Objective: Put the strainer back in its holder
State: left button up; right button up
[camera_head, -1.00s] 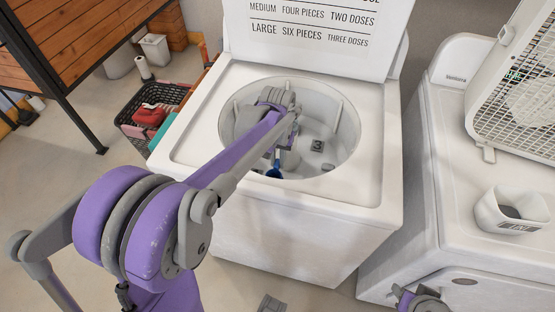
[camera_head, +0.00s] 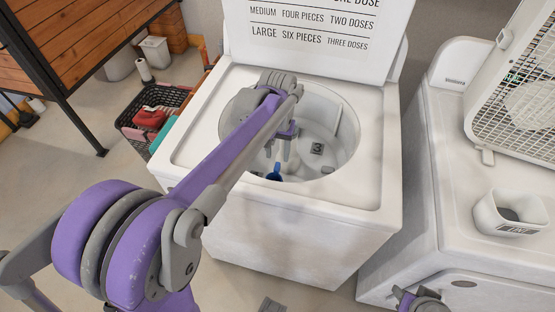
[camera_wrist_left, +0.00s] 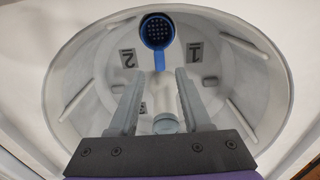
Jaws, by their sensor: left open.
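The strainer is blue with a dark, perforated round head (camera_wrist_left: 157,30) and a short handle. It is inside the white washer tub (camera_head: 345,135), and a small blue part of it (camera_head: 275,172) shows at the tub's near side in the head view. My left gripper (camera_head: 279,155) reaches down into the tub, open and empty. In the left wrist view its fingertips (camera_wrist_left: 159,74) are spread, and the strainer's handle end shows between them; I cannot tell the depth gap. A pale upright cylinder (camera_wrist_left: 166,122) shows between the fingers. Which thing is the holder is unclear. My right gripper (camera_head: 424,300) is partly cut off.
Labels 1, 2 and 3 mark the tub's inside. The washer's raised lid (camera_head: 320,55) stands behind. A white machine at right carries a small labelled white container (camera_head: 512,210) and a fan (camera_head: 525,85). A black basket (camera_head: 150,115) stands left of the washer.

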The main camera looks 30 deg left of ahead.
pick_arm(q)
notch_tip(320, 180, up, 7)
dwell(0.3)
